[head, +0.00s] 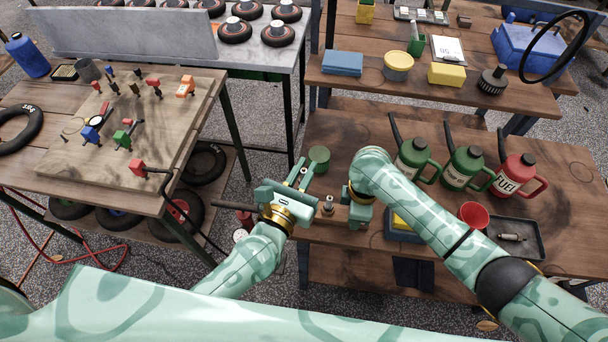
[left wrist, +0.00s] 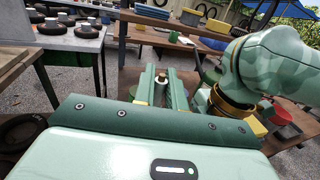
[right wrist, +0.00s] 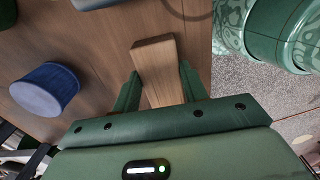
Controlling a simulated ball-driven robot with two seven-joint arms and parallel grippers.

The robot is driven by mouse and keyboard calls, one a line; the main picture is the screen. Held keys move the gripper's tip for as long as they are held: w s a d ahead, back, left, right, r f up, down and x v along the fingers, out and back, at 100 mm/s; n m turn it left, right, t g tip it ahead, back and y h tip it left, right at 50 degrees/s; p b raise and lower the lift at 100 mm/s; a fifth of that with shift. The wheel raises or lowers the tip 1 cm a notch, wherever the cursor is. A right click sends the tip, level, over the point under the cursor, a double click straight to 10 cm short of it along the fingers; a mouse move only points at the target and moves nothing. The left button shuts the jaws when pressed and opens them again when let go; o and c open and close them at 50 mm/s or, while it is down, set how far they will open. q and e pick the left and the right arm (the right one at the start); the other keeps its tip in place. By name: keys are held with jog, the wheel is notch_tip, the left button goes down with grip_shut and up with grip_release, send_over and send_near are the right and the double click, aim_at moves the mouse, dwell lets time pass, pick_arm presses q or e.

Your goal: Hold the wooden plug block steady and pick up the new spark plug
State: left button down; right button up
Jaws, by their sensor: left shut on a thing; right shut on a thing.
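My left gripper (head: 305,172) points away from me, left of the wooden plug block (head: 338,212). In the left wrist view, its fingers (left wrist: 162,92) are shut on a pale-topped spark plug (left wrist: 162,76); its lower end is hard to make out. A metal-topped plug (head: 328,204) also stands at the block in the head view. My right gripper is shut on the block, which shows as a plain brown bar (right wrist: 157,70) between its fingers (right wrist: 160,95) in the right wrist view. The right fingertips are mostly hidden in the head view.
A green can (head: 319,157) stands just beyond my left gripper. Green jugs (head: 415,160) and a red fuel jug (head: 514,175) stand at the right. A red funnel (head: 473,214) and a dark tray (head: 520,222) lie nearer. A tool board (head: 150,170) covers the left table.

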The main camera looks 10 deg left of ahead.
jog(key=o, duration=1.1)
